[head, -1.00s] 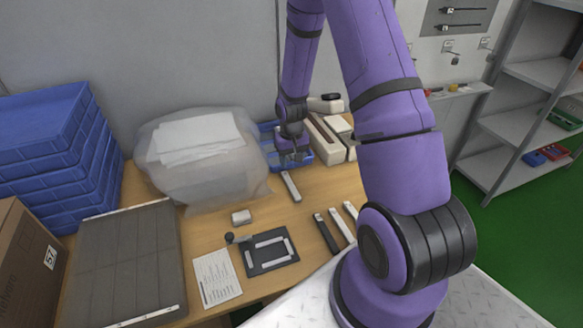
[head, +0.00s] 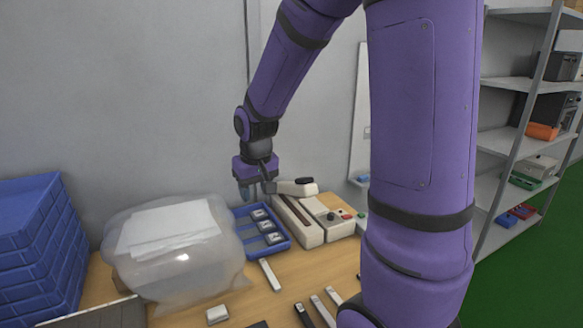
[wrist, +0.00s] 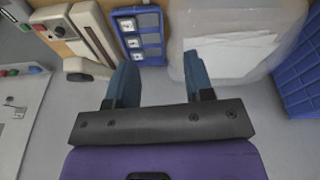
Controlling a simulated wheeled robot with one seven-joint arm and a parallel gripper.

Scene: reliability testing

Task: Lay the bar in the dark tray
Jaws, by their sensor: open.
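A pale bar (head: 270,274) lies alone on the wooden table in front of the blue tray, in the head view. Several more bars lie nearer the front: a dark one (head: 304,315) and light ones (head: 322,311) beside it. The dark tray is almost wholly below the head view, so its contents are hidden now. My gripper (head: 257,191) is open and empty, raised above the back of the table near the wall. In the wrist view its blue fingers (wrist: 158,75) are apart with nothing between them. No loose bar can be made out in the wrist view.
A blue tray (head: 283,245) with several small dial units stands below my gripper. A cream device (head: 312,236) is right of it, a plastic-wrapped bundle (head: 178,270) left of it. Blue crates (head: 38,250) are stacked far left. Shelves (head: 497,182) stand at right.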

